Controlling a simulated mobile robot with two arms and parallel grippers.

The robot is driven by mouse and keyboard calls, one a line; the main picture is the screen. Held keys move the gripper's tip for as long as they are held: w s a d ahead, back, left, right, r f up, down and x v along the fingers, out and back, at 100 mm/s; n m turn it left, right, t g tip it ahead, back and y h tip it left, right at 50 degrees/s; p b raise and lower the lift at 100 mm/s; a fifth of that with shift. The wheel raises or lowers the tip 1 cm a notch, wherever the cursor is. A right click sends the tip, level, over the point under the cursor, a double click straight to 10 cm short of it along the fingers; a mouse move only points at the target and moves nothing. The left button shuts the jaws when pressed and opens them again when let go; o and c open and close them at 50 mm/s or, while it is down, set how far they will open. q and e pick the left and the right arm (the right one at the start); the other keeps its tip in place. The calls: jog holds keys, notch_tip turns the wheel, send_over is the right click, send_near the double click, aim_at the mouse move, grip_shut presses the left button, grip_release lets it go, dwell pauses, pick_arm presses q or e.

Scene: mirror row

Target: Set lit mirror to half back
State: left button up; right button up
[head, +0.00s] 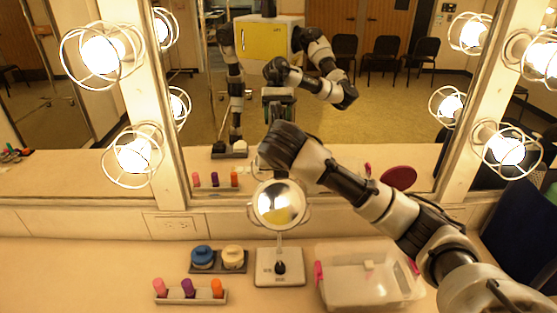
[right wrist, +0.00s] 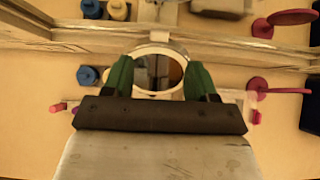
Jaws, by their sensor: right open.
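A small round mirror (head: 281,205) with a pale rim stands on a short post above a grey base (head: 265,272) with a dark knob. Its face is towards the head camera; I cannot tell its exact tilt. It also shows in the right wrist view (right wrist: 158,72). My right gripper (head: 284,150) reaches in from the right, above the mirror's top edge; its fingers are hidden in the head view. In the right wrist view the green fingers of my right gripper (right wrist: 160,82) are open, one on either side of the round mirror; contact cannot be told. My left gripper shows only as a reflection.
A large wall mirror (head: 390,110) with lit caged bulbs (head: 104,52) stands behind the counter. A clear bin (head: 345,293) is right of the base. Left are a tray of small coloured sticks (head: 205,297) and blue (head: 202,256) and cream (head: 233,255) jars.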

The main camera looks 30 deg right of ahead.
jog(key=p+x, duration=0.1)
jog(key=x, duration=0.8)
jog(key=shift+f, duration=0.1)
jog(key=shift+w+f, duration=0.2)
jog(key=shift+f, duration=0.05)
jog(key=shift+d, duration=0.1)
